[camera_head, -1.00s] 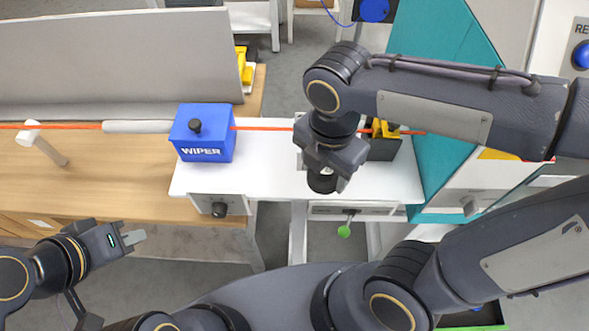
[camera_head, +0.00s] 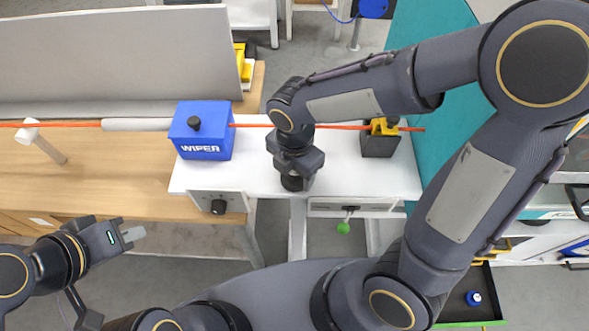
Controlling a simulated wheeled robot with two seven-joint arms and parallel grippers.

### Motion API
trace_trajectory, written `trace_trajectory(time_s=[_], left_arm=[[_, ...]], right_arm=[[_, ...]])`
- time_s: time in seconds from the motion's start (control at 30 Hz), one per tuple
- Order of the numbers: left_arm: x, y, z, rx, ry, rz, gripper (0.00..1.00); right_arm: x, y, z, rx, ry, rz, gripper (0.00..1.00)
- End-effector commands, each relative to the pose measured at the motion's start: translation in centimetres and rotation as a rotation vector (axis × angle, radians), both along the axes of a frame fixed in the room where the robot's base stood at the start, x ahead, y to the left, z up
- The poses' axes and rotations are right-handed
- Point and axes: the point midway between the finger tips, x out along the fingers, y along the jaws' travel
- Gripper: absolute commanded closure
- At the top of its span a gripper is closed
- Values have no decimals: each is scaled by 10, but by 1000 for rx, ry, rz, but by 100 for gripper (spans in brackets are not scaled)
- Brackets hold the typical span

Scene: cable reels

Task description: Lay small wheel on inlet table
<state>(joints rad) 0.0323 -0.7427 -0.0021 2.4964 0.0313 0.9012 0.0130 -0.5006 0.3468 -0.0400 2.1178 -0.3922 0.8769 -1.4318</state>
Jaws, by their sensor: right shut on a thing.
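The small wheel (camera_head: 292,184) appears as a short dark cylinder under my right gripper (camera_head: 294,174). My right gripper is shut on it, and the fingers hide part of it. It is over the front middle of the white inlet table (camera_head: 365,181); I cannot tell whether it touches the top. My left gripper (camera_head: 131,235) is off the front of the wooden bench at the lower left, with nothing visible in it; its finger gap is unclear.
A blue wiper box (camera_head: 203,132) stands left on the white table. A dark block with a yellow clamp (camera_head: 380,141) stands right. An orange cable (camera_head: 340,127) runs across behind my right gripper. The table front right is clear.

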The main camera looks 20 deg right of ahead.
Motion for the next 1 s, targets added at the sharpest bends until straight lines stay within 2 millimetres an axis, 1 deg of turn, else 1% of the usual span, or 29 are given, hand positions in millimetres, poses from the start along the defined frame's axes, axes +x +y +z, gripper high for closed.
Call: trace_trajectory(time_s=[0.17, 0.2, 0.37, 0.63, 0.7, 0.77, 0.87, 1.0], left_arm=[[0, 0, -4, 0, 0, 0, 100], [0, 0, -4, 0, 0, 0, 100], [0, 0, -3, 0, 0, 0, 100], [0, 0, -2, 0, 0, 0, 100], [0, 0, 2, 0, 0, 0, 100], [0, 0, 1, 0, 0, 0, 100], [0, 0, 2, 0, 0, 0, 100], [0, 0, 3, 0, 0, 0, 100]], right_arm=[[0, 0, -4, 0, 0, 0, 67], [0, 0, -4, 0, 0, 0, 41], [0, 0, -3, 0, 0, 0, 21], [0, 0, -2, 0, 0, 0, 21], [0, 0, 3, 0, 0, 0, 21], [1, 0, 7, 1, -3, -1, 21], [1, 0, 23, 3, -6, -2, 21], [2, 0, 54, 4, -7, -1, 21]])
